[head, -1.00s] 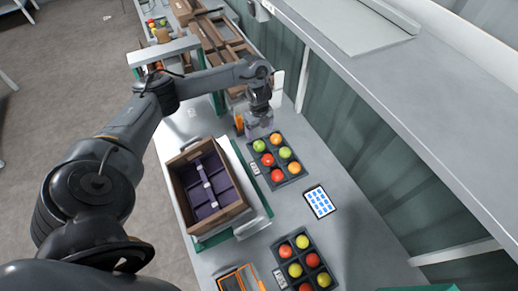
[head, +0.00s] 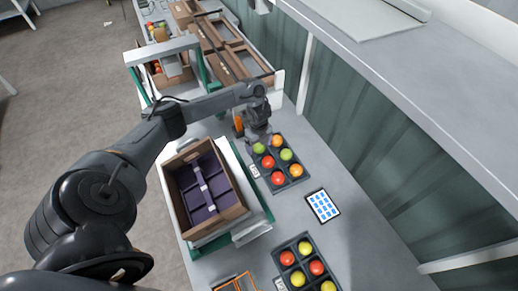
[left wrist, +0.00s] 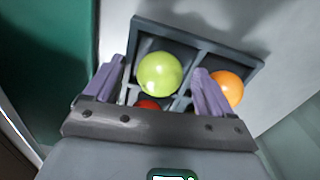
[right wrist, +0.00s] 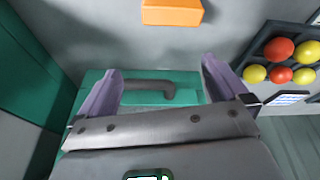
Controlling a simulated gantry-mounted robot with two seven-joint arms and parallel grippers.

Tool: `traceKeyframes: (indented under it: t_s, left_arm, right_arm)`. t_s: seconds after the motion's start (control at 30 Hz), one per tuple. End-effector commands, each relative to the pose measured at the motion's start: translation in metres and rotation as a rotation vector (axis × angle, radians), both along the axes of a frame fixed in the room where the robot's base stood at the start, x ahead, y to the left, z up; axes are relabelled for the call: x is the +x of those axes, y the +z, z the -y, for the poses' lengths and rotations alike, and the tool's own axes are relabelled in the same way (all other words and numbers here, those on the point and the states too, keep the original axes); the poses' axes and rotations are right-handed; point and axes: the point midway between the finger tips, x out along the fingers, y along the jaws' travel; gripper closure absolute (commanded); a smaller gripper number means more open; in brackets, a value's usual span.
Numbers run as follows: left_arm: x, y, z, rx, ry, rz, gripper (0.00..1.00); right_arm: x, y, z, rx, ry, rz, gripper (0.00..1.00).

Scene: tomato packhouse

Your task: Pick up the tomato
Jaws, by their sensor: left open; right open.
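The upper black tray (head: 303,182) holds several tomatoes in compartments: a green tomato (head: 259,148) at its far left corner, an orange tomato (head: 277,140) beside it, and red, green and orange ones nearer. My left gripper (head: 259,134) is open just above that far end. In the left wrist view the green tomato (left wrist: 160,73) shows between the spread purple fingers (left wrist: 160,68). The orange tomato (left wrist: 228,90) lies by the right finger, and a red tomato (left wrist: 148,105) is partly hidden. My right gripper (right wrist: 162,68) is open and empty above a green surface with a grey handle (right wrist: 150,86).
A brown box (head: 240,211) with purple dividers stands left of the tray. A tablet (head: 322,206) lies to the right. A second tomato tray (head: 315,252) is nearer. An orange block (right wrist: 172,12) shows in the right wrist view. Brown crates (head: 212,47) stand at the back.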

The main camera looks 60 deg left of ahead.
Motion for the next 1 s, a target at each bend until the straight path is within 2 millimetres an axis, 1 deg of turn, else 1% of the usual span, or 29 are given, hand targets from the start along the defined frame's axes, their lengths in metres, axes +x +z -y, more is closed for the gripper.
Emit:
traceKeyframes:
  t_s: [0.17, 0.27, 0.3, 0.47, 0.5, 0.8, 0.87, 1.0]
  left_arm:
    - [0.000, 0.000, 0.000, 0.000, 0.000, 0.000, 0.16]
    - [0.000, 0.000, 0.000, 0.000, 0.000, 0.000, 0.28]
    - [0.000, 0.000, 0.000, 0.000, 0.000, 0.000, 0.35]
    - [0.000, 0.000, 0.000, 0.000, 0.000, 0.000, 0.59]
    - [0.000, 0.000, 0.000, 0.000, 0.000, 0.000, 0.61]
    - [0.000, 0.003, 0.000, 0.000, 0.000, 0.001, 0.61]
    - [0.001, 0.008, 0.000, 0.001, -0.001, 0.002, 0.61]
    - [0.001, 0.026, 0.000, 0.001, -0.001, 0.003, 0.61]
  right_arm:
    - [0.000, 0.001, 0.000, 0.002, -0.002, 0.001, 0.00]
    - [0.000, 0.001, -0.001, 0.004, -0.003, 0.000, 0.00]
    - [0.000, 0.001, -0.001, 0.004, -0.003, 0.001, 0.00]
    - [0.000, 0.001, -0.002, 0.008, -0.006, 0.001, 0.00]
    - [0.000, 0.001, -0.002, 0.009, -0.005, 0.001, 0.00]
    - [0.000, 0.002, -0.002, 0.010, -0.006, 0.002, 0.00]
    - [0.000, 0.004, -0.002, 0.010, -0.006, 0.002, 0.00]
    - [0.000, 0.012, -0.002, 0.010, -0.005, 0.002, 0.00]
